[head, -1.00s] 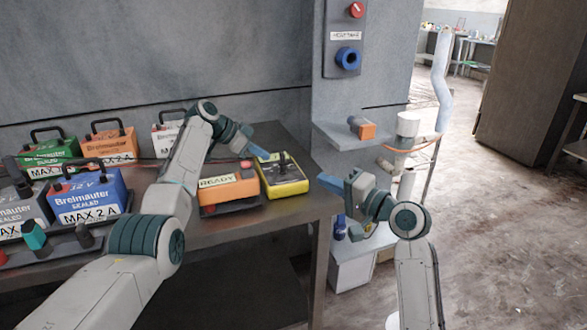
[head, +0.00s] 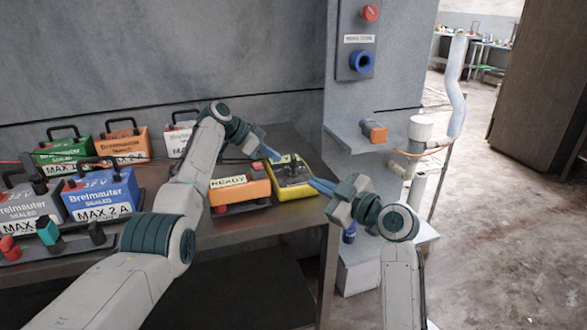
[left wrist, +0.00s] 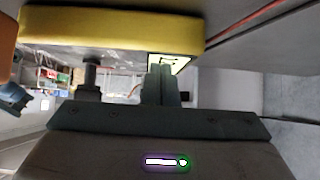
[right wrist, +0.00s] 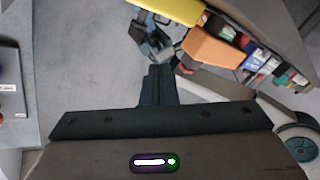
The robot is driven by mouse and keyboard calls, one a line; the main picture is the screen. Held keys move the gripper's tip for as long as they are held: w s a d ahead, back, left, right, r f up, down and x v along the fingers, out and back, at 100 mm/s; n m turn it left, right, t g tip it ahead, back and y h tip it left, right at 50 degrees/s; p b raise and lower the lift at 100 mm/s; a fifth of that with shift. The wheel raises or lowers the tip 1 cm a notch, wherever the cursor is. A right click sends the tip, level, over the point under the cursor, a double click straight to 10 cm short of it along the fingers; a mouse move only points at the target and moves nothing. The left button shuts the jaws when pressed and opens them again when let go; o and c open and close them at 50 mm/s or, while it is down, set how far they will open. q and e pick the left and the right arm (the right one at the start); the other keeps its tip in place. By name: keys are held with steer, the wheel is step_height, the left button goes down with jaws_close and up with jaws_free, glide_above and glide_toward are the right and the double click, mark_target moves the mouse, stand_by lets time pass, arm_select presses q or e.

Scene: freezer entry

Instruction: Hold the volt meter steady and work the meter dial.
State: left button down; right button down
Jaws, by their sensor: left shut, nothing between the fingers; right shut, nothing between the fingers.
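The volt meter is a yellow-edged box with a grey face (head: 291,193), lying on the bench near its right end. A dark knob, seemingly the meter dial (head: 292,166), stands on its face. My left gripper (head: 273,154) is shut and empty at the meter's far left side; I cannot tell whether it touches. My right gripper (head: 317,184) is shut and empty, its tips close to the meter's right edge. The yellow side (left wrist: 110,32) fills the top of the left wrist view, near the shut fingers (left wrist: 160,85). In the right wrist view, the yellow side (right wrist: 170,8) lies beyond the shut fingers (right wrist: 157,85).
An orange box marked READY (head: 240,194) stands directly left of the meter. Several batteries, including a blue one (head: 100,197), crowd the bench's left. A wall panel (head: 357,40) with red and blue knobs and a small shelf (head: 362,140) are at the right.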

mark_target(293, 164)
steer(key=n, duration=0.3)
steer(key=a+n, duration=0.1)
steer(key=n, duration=0.1)
steer(key=shift+a+n, duration=0.15)
steer(key=shift+n, duration=0.25)
steer(key=n, duration=0.3)
steer(key=a+n, duration=0.1)
steer(key=n, duration=0.2)
steer(key=shift+w+a, duration=0.2)
steer(key=x, duration=1)
steer(key=shift+f, duration=0.1)
steer(key=d, duration=0.3)
steer(key=shift+w+d, duration=0.1)
steer(key=shift+d, duration=0.4)
steer(key=shift+w+d, duration=0.15)
steer(key=shift+d, duration=0.5)
